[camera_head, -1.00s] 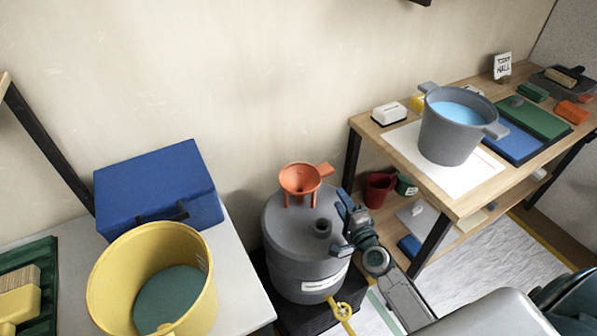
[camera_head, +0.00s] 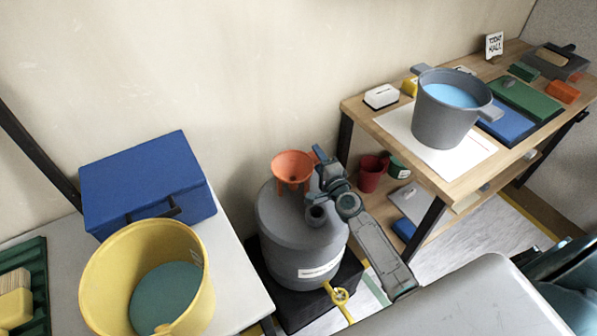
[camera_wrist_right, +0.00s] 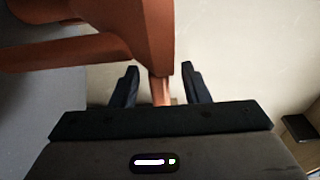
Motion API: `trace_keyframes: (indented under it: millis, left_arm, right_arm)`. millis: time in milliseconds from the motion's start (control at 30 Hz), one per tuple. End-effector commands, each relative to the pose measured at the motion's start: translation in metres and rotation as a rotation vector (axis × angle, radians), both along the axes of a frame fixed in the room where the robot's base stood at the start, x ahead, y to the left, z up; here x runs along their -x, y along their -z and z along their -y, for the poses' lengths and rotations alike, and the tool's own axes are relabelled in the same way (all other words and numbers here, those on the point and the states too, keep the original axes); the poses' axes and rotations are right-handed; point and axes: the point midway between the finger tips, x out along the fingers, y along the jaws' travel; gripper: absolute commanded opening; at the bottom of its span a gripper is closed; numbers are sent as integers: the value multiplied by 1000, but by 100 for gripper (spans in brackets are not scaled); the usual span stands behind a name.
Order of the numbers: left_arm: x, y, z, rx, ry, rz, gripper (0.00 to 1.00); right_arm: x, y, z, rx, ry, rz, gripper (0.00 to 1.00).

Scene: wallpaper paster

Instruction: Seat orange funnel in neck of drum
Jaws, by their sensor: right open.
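The orange funnel (camera_head: 292,165) stands on its legs on top of the grey drum (camera_head: 300,250), toward the back. The drum's short dark neck (camera_head: 315,214) is in front of the funnel, partly covered by my right arm. My right gripper (camera_head: 318,172) is at the funnel's right side. In the right wrist view, the open fingers (camera_wrist_right: 161,86) have the funnel's orange handle (camera_wrist_right: 158,86) between them, with gaps on both sides. The funnel's bowl and legs (camera_wrist_right: 100,40) fill the upper left of that view. My left gripper is not in view.
A yellow bucket (camera_head: 95,290) and a blue box (camera_head: 150,185) stand on the left table. A wooden shelf table (camera_head: 383,130) at right carries a grey pot (camera_head: 445,125) of blue liquid. A yellow valve (camera_head: 340,295) sticks out at the drum's front.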

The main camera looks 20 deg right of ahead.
Motion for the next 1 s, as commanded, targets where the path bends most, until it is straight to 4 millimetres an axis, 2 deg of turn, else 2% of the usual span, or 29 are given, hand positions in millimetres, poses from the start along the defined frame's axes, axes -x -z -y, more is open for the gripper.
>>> trace_keyframes:
  millis: [100,333,533,1000]
  left_arm:
    - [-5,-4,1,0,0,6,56]
    - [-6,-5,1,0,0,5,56]
    - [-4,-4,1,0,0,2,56]
    - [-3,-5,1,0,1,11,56]
  right_arm:
    - [-8,0,0,-1,0,0,42]
    - [-8,0,0,-1,0,0,40]
    - [-8,0,0,0,0,-1,1]
    - [-8,-3,0,0,0,0,0]
